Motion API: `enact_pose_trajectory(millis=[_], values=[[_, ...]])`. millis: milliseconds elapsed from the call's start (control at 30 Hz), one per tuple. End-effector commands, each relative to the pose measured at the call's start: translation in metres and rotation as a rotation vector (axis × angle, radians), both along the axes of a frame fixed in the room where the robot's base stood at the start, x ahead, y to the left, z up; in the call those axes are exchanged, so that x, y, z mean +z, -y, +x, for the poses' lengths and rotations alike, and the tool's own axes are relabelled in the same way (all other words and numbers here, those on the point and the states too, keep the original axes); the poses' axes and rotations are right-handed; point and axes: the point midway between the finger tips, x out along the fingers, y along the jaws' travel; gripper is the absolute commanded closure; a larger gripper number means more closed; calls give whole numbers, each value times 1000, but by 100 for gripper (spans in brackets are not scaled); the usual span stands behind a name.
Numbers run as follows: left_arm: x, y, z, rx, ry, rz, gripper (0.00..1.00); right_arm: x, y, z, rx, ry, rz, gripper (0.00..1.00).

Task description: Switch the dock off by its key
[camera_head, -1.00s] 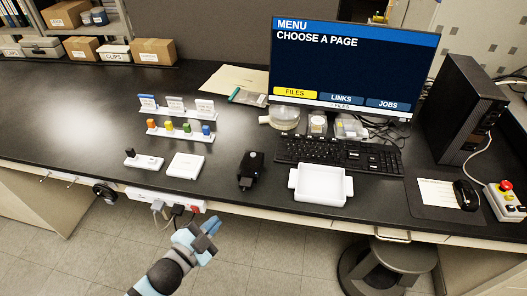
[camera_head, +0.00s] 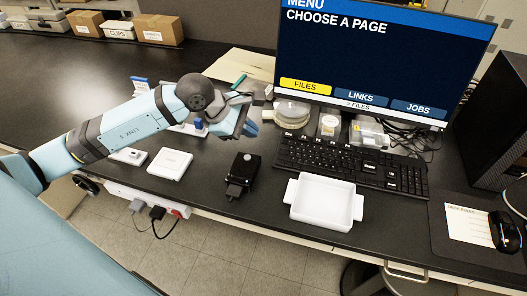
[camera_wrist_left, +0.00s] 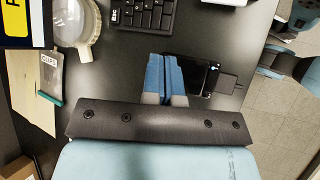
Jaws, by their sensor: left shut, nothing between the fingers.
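The dock looks to be the small black box (camera_head: 243,170) on the front part of the table, with a plug and cable at its front edge. A small pale round spot, possibly its key, shows on its top. My left gripper (camera_head: 250,128) is shut and empty, held above the table behind the dock. In the left wrist view the blue fingers (camera_wrist_left: 166,78) lie together and cover part of the dock (camera_wrist_left: 212,78). Whether they touch it I cannot tell. The monitor (camera_head: 380,65) shows "CHOOSE A PAGE" with FILES highlighted.
A white tray (camera_head: 323,202) stands right of the dock, and a keyboard (camera_head: 350,162) behind the tray. A flat white box (camera_head: 170,164) lies left of the dock. A power strip (camera_head: 145,200) with cables hangs on the table front. Bare table lies around the dock.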

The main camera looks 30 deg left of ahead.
Motion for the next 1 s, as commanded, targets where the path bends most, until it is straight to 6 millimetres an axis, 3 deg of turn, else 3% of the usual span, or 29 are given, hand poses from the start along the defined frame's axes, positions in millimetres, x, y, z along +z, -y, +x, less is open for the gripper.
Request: enact_pose_trajectory(millis=[200, 633, 1000], values=[[4, -17, 7, -2, 40, 108, 100, -2, 0, 0, 1, -1, -1, 57], [1, -16, 6, -2, 40, 105, 100, -4, 1, -1, 0, -1, -2, 57], [-38, -16, 6, 0, 37, 103, 100, -16, 2, -1, -2, -1, -3, 57]])
